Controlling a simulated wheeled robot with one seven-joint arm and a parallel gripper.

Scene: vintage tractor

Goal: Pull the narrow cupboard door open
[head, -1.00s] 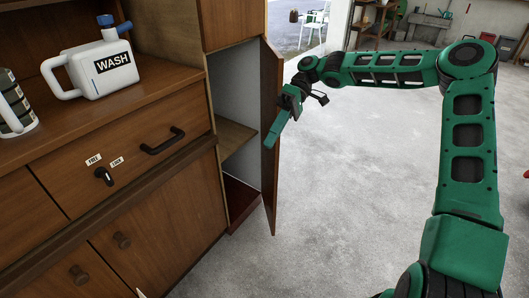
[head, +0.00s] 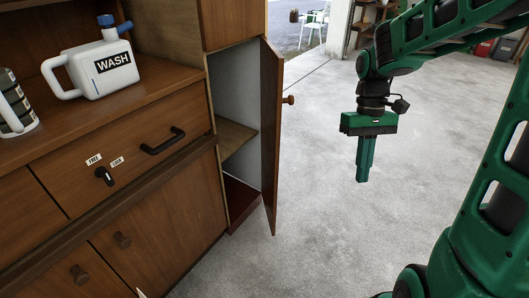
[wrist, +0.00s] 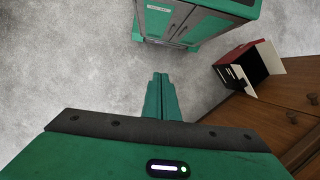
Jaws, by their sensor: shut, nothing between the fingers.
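The narrow cupboard door (head: 270,140) stands open in the head view, swung out from the tall wooden cupboard. The pale cupboard interior (head: 236,95) and a shelf (head: 235,137) show beside it. The door's round wooden knob (head: 289,99) is visible on its outer face. My gripper (head: 362,181) is to the right of the door, clear of the knob and pointing down over the floor. Its fingers are together and empty. They also show together in the wrist view (wrist: 160,77).
A drawer handle (head: 162,141) sticks out below. The concrete floor right of the door is clear. A red box (wrist: 240,62) shows in the wrist view.

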